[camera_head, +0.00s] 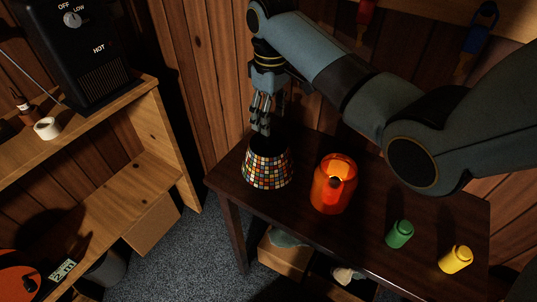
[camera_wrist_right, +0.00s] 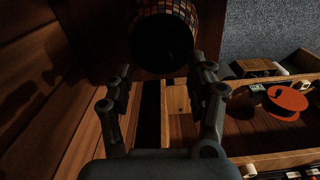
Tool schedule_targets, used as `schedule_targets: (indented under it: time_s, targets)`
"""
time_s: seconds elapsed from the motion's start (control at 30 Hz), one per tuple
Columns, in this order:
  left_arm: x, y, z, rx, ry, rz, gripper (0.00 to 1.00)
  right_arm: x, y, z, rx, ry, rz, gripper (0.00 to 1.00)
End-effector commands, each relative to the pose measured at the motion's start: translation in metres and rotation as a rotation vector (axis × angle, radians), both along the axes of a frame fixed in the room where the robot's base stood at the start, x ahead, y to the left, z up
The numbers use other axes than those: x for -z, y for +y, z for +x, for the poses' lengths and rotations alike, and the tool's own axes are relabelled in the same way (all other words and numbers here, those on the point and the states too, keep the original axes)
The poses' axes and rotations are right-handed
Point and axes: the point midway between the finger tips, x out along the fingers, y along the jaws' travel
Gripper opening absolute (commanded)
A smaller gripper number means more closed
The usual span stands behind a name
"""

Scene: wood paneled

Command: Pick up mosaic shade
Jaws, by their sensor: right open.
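The mosaic shade (camera_head: 267,170), a flared cone of multicoloured tiles with a dark open top, stands upright on the dark table near its left corner. My right gripper (camera_head: 263,128) points down just above the shade's top, with its fingers apart and empty. In the right wrist view, the shade (camera_wrist_right: 170,9) shows at the top edge with its dark round opening towards me. There the fingers of my right gripper (camera_wrist_right: 160,68) are spread, with the shade beyond their tips. I cannot tell whether a finger touches the rim. My left gripper is not in view.
A green bottle (camera_head: 400,234) and a yellow bottle (camera_head: 456,260) stand further right. A wooden shelf (camera_head: 100,130) with a black heater (camera_head: 85,50) is at left. Wood-panelled wall lies behind.

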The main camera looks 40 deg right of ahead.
Motion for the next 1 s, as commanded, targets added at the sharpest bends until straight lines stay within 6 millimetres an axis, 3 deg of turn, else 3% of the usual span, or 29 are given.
schedule_targets:
  time_s: [0.17, 0.4, 0.67, 1.0]
  targets:
    - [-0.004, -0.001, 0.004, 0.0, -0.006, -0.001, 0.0, 0.019, 0.003, 0.001, -0.001, 0.003, 0.001, 0.56]
    - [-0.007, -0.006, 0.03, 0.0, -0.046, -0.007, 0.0, 0.051, 0.005, 0.002, 0.0, 0.002, -0.001, 0.56]
    - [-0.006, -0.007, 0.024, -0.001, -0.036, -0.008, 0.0, 0.054, 0.005, 0.003, 0.0, -0.001, -0.001, 0.56]
    - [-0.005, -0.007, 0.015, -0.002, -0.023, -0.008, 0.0, 0.054, 0.005, 0.003, 0.0, 0.0, -0.001, 0.12]
